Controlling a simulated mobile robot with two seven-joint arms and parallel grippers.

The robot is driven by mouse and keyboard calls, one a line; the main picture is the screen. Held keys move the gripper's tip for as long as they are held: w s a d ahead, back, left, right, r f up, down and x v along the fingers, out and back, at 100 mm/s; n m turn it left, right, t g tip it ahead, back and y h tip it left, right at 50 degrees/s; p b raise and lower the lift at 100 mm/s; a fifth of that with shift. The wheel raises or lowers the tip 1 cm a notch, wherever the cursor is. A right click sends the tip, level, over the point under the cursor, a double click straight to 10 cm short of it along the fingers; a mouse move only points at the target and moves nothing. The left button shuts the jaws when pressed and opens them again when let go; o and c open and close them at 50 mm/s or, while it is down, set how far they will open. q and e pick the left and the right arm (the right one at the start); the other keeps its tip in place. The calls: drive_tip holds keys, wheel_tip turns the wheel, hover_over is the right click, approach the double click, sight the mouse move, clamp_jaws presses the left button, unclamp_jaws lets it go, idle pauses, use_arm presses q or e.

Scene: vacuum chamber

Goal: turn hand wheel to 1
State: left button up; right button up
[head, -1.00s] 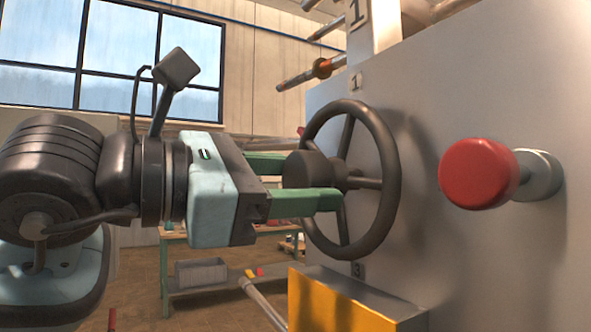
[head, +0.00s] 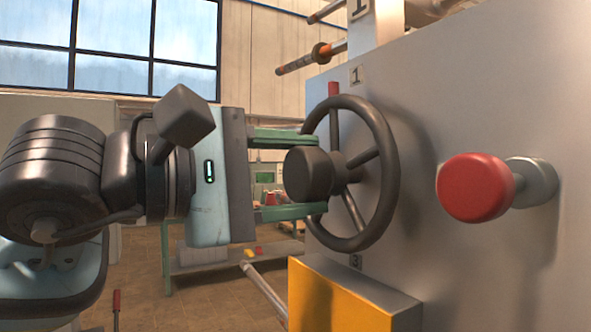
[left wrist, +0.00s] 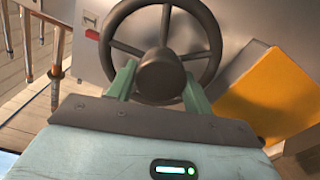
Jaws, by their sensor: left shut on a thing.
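The dark hand wheel (head: 388,150) stands on the grey chamber wall, with a thick round hub at its centre. My left gripper (head: 312,174) is shut on the hub, one green finger above it and one below. In the left wrist view the wheel (left wrist: 214,45) fills the top middle, with the fingers (left wrist: 160,78) on either side of the hub. A label "1" (head: 357,76) is on the wall above the wheel, and a label "3" (head: 355,261) is below. A red tab (head: 333,90) shows at the wheel's upper rim, left of the "1". My right gripper is out of view.
A red knob (head: 475,188) on a metal stem sticks out of the wall to the right. A yellow box (head: 335,300) stands just below the wheel. Metal rods (head: 310,60) jut out at the upper left. A green-legged bench is behind.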

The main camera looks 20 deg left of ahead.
use_arm(q)
drive_tip(key=shift+m, duration=0.3)
idle(0.4)
drive_tip(key=o, duration=1.4)
drive_tip(key=shift+c, duration=0.2)
drive_tip(key=v, duration=0.7)
drive_tip(key=shift+s+a+b, duration=0.25)
drive_tip(key=shift+s+b, duration=0.05)
drive_tip(key=shift+s, duration=0.05)
